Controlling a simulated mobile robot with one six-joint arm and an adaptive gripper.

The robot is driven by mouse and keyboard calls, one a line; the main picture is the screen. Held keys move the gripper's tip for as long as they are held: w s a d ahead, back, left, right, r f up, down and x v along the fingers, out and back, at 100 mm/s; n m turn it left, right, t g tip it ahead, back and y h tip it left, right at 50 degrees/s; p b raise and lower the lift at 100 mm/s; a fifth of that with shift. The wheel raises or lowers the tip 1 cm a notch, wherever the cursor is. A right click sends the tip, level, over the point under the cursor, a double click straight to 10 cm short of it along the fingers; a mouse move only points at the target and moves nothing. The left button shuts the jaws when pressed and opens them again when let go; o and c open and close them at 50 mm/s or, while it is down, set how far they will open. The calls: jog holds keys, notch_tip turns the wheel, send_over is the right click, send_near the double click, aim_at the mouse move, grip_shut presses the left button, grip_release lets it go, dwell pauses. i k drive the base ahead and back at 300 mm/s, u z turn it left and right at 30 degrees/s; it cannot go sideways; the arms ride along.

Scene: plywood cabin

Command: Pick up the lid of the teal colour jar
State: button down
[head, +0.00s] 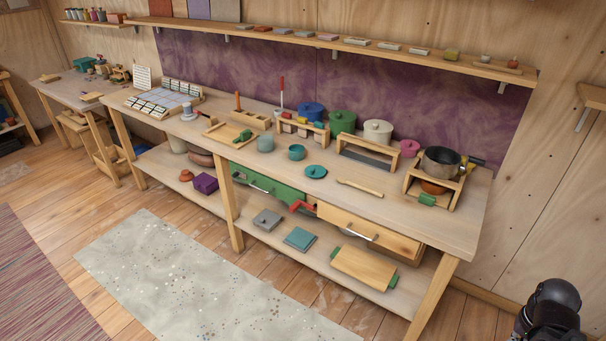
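An open teal jar (297,152) stands upright on the workbench top, near the middle of its front half. A flat round teal lid (316,171) with a small knob lies on the bench top, to the right of the jar and nearer the front edge, apart from it. A grey-blue jar (265,144) stands to the left of the teal jar. My gripper is not in view. Only a dark rounded part, which looks like my arm, shows at the bottom right corner, well away from the bench.
A light wooden stick (360,188) lies right of the lid. Behind are a wooden rack (368,157) and several lidded pots, including a green one (342,122). A dark pan (440,160) sits in a wooden stand at right. Below, a wooden drawer (368,233) sticks out.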

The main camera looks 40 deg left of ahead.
aim_at(312, 172)
jog(key=u, duration=1.35)
jog(key=k, duration=0.9)
jog(key=i, duration=0.8)
